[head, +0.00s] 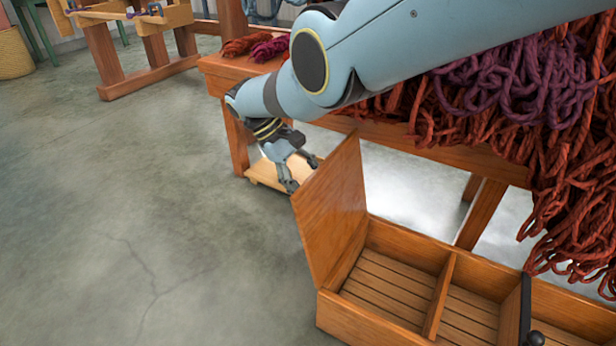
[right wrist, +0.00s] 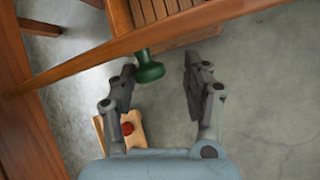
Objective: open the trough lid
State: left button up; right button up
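The wooden trough (head: 385,318) stands at the lower right in the head view, with a slatted floor and dividers. Its lid (head: 335,205) stands raised, steeply tilted, at the trough's left end, and the compartment beside it is open. My right gripper (head: 299,172) is just beyond the lid's upper left edge. In the right wrist view my right gripper (right wrist: 160,66) is open, its fingers apart on either side of a green knob (right wrist: 149,70) by the lid's edge. Gaps show between knob and fingers. The knob is hidden in the head view. My left gripper is not in view.
A wooden table (head: 345,122) hung with red and purple wool (head: 510,80) stands behind the trough. A low tan board (head: 262,174) lies on the floor near my right gripper; a red knob (right wrist: 127,128) shows on it. Concrete floor at left is clear.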

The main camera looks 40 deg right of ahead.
jog(key=shift+o, duration=0.3)
jog(key=shift+w+d, duration=0.1)
jog(key=v, duration=1.2)
jog(key=shift+r, duration=0.1)
